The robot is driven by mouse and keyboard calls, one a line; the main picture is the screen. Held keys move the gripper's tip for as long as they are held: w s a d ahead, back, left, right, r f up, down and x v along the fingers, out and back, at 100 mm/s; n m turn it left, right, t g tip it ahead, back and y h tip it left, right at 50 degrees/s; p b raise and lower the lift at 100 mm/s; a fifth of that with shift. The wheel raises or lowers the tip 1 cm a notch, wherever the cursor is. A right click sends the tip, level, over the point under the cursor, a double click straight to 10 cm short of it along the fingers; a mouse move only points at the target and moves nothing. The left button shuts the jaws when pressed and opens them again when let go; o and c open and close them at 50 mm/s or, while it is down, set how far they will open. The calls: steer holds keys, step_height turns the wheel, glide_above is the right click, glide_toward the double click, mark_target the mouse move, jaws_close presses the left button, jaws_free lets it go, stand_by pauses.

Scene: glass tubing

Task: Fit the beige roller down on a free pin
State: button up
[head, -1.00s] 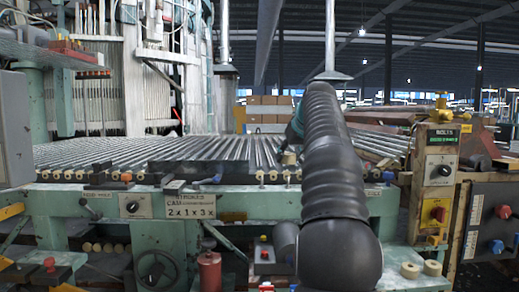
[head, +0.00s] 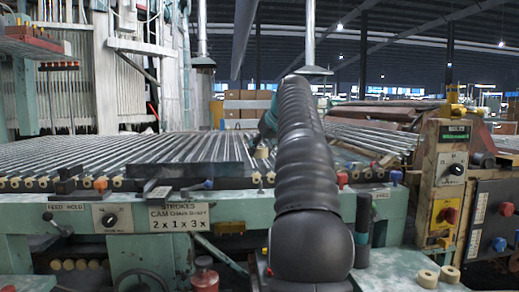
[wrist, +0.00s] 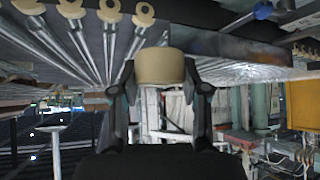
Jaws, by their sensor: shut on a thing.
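My gripper (wrist: 160,85) is shut on the beige roller (wrist: 160,67), a short cylinder held between the two fingertips. In the head view the roller (head: 261,152) shows just left of my arm, above the front edge of the machine bed; the fingers are mostly hidden behind the arm. Several other beige rollers (head: 256,177) sit in a row along the front rail. In the wrist view, fitted rollers (wrist: 109,11) with keyhole-like openings show at the ends of the metal rods, apart from the held one. I cannot make out a free pin.
A dark flat block (head: 190,172) lies along the bed's front. Two loose rollers (head: 428,278) rest on the green ledge at lower right. Knobs and a labelled panel (head: 178,216) line the front.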

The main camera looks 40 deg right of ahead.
mark_target(261, 181)
steer(key=shift+s, duration=0.1)
steer(key=shift+f, duration=0.25)
steer(key=shift+f+b, duration=2.4)
steer(key=shift+f, duration=0.3)
steer(key=shift+f+b, duration=1.35)
steer(key=shift+f, duration=1)
stand_by(0.4)
steer(key=o, duration=1.2)
steer(key=shift+s+r, duration=0.1)
steer(key=v, duration=1.2)
